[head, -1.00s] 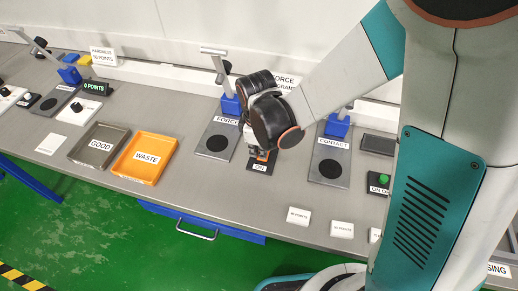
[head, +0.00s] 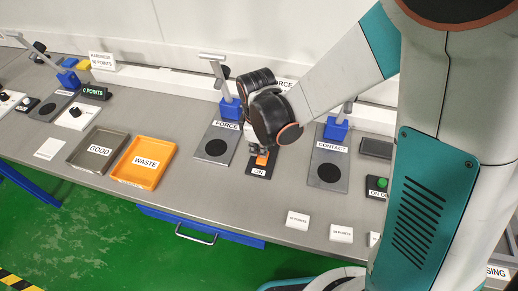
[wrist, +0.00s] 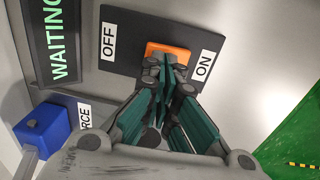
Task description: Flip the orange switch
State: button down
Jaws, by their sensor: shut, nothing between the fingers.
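The orange switch (head: 262,159) sits on a dark plate with an ON label on its near side. In the wrist view the orange switch (wrist: 168,49) lies between the OFF and ON labels, partly hidden by my fingertips. My gripper (head: 257,149) is shut and empty, pointing down at the switch. In the wrist view its closed fingertips (wrist: 170,67) overlap the switch's lower edge; I cannot tell whether they touch it. Which way the switch is tilted is not clear.
A display reading WAITING (wrist: 56,40) stands beside the switch plate. The FORCE station (head: 217,148) is to the left and the CONTACT station (head: 329,171) to the right. The orange WASTE tray (head: 168,151) and grey GOOD tray (head: 75,158) lie further left.

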aim_at(258, 162)
notch_tip(258, 162, up, 14)
jog(key=s+p, duration=0.2)
jog(key=p, duration=0.7)
jog(key=shift+s+a+f, duration=0.25)
jog(key=shift+a, duration=0.2)
jog(key=w+d+r+m+t+y+b, duration=0.1)
jog(key=w+d+r+m+t, duration=0.15)
jog(key=w+d+m, duration=0.35)
jog(key=s+d+r+m+t+b, duration=0.2)
jog(key=s+d+r+m+b, duration=0.1)
jog(key=s, duration=0.5)
jog(key=s+d+r+m+t+b, duration=0.2)
jog(key=s+d+m, duration=0.3)
jog(key=s+d, duration=0.3)
jog(key=shift+s+r+h+b, duration=0.3)
jog(key=shift+r+h+b, duration=0.1)
jog(key=shift+r+b, duration=0.1)
